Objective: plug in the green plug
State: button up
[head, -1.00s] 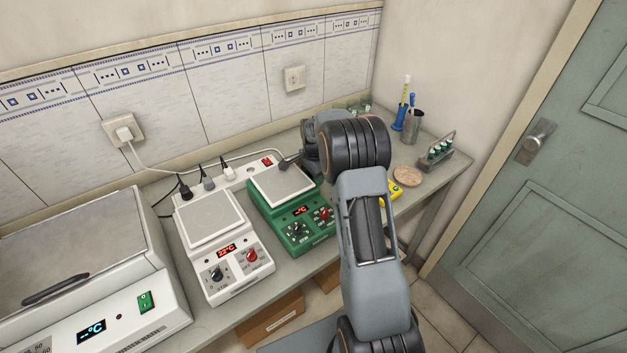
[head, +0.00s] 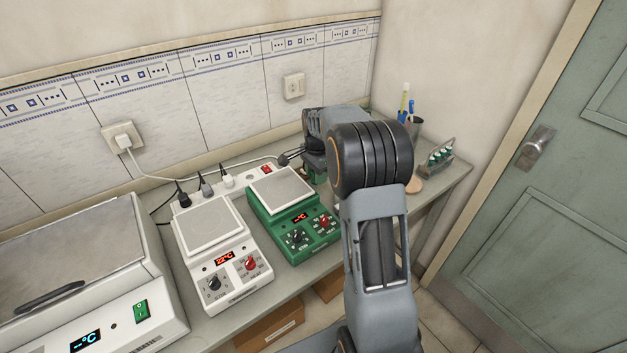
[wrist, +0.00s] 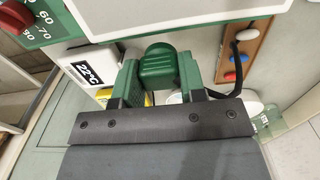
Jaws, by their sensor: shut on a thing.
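The green plug (wrist: 158,66) shows in the wrist view, squeezed between the two fingers of my gripper (wrist: 157,84). Its ribbed rounded back faces the camera, and its pins are not visible. In the head view my arm hides most of the gripper and plug, at the right of the green hotplate (head: 292,212). A white power strip (head: 248,175) with a red switch lies behind the hotplates; black, grey and white plugs sit in its left part. A wall socket (head: 293,86) above shows no plug.
A white hotplate (head: 220,250) and a large heated bath (head: 85,275) stand at the left. A second wall socket (head: 123,137) holds a white plug. A vial rack (head: 438,155) and pens stand at the right. A thermometer display (wrist: 91,73) is close in the wrist view.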

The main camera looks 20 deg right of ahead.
jog(key=s+r+b, duration=0.1)
jog(key=s+r, duration=0.2)
jog(key=s, duration=0.2)
jog(key=s+a+r+b, duration=0.1)
jog(key=s+r, duration=0.2)
jog(key=s, duration=0.3)
jog(key=shift+r, duration=0.15)
jog(key=shift+a, duration=0.1)
